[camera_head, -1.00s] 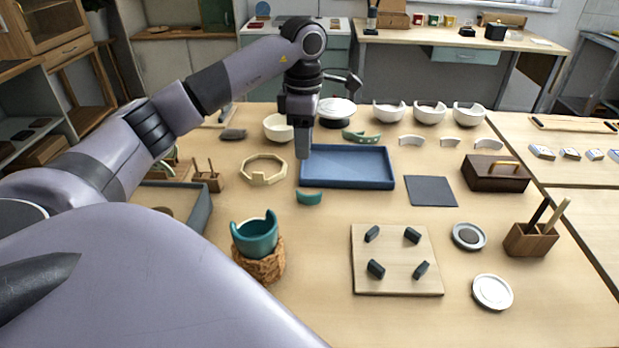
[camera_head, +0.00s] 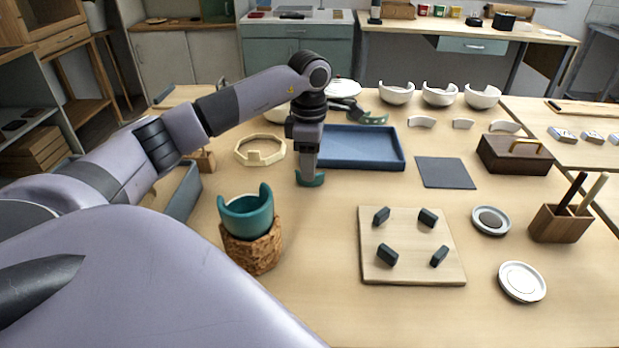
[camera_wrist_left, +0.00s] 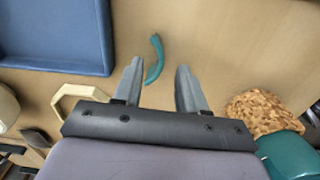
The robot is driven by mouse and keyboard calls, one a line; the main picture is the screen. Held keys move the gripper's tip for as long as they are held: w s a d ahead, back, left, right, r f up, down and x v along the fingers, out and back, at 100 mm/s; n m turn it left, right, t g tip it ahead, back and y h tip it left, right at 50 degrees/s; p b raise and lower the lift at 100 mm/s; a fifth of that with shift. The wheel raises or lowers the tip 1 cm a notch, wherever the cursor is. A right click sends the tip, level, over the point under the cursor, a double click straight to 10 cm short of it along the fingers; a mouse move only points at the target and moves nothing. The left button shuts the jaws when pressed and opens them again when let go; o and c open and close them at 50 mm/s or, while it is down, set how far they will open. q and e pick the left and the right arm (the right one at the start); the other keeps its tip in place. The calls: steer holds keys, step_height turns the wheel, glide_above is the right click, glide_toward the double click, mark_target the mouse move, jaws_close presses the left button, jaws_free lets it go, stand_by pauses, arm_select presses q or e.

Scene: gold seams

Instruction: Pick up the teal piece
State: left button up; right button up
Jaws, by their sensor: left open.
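The teal piece (camera_head: 311,180) is a small curved shard lying on the table in front of the blue tray. It also shows in the left wrist view (camera_wrist_left: 155,60), between and just beyond the fingers. My left gripper (camera_head: 309,172) points down above it, open and empty, and hides part of it in the head view. In the left wrist view the two fingers (camera_wrist_left: 159,78) stand wide apart, with the near end of the piece close to the left finger. My right gripper is not in view.
A broken teal bowl (camera_head: 247,217) sits on a cork-like stand (camera_head: 254,252) nearer to me. The blue tray (camera_head: 362,163) lies behind the piece, and a cream octagonal ring (camera_head: 259,158) lies to its left. A board with dark pegs (camera_head: 412,226) lies to the right.

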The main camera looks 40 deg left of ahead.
arm_select(q)
steer(key=shift+f, duration=0.95)
steer(key=shift+c, duration=0.3)
jaws_close()
steer(key=shift+r, duration=0.1)
